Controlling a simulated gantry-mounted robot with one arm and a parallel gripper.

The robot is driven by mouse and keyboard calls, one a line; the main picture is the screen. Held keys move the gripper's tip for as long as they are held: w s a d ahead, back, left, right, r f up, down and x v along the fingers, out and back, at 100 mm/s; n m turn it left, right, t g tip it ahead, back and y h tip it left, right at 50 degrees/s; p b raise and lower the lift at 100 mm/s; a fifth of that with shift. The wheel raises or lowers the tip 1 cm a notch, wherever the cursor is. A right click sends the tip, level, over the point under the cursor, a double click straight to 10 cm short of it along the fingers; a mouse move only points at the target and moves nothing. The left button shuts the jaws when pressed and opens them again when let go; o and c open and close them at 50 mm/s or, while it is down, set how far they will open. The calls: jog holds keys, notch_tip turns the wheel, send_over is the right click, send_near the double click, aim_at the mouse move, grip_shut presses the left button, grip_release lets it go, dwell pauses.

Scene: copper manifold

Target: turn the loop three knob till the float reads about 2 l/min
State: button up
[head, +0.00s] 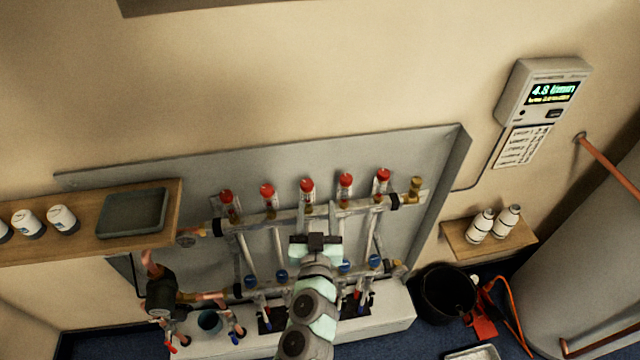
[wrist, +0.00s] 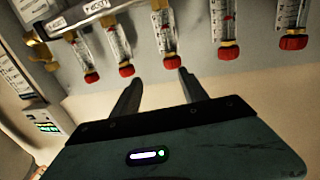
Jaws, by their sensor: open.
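Several flow meters with red knobs stand in a row on the copper manifold's upper bar (head: 330,211). The middle one's red knob (head: 306,185) also shows in the wrist view (wrist: 172,62), where the row hangs upside down. My gripper (wrist: 159,77) is open and empty. Its fingertips point at the middle knob, which lies just beyond them, nearer the right finger and apparently not touched. In the head view my gripper (head: 317,230) is just below the middle meter. The float's scale is too small to read. A wall display (head: 553,92) seems to read 4.8 l/min.
Neighbouring red knobs (head: 267,190) (head: 345,178) stand close on both sides. Blue caps (head: 281,275) line the lower bar. A shelf with a tray (head: 133,212) is at the left. A small shelf with white bottles (head: 480,226) and a black bucket (head: 443,292) are at the right.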

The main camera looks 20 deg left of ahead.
aim_at(306, 180)
jog(key=shift+w+a+n+g+y, duration=0.2)
jog(key=shift+a+n+y, duration=0.1)
jog(key=shift+a+y, duration=0.2)
jog(key=shift+w+a+n+g+y, duration=0.15)
jog(key=shift+a+n+y, duration=0.2)
jog(key=shift+a, duration=0.25)
jog(key=x, duration=0.9)
jog(key=shift+w+a, duration=0.2)
jog(key=shift+w, duration=0.35)
grip_shut()
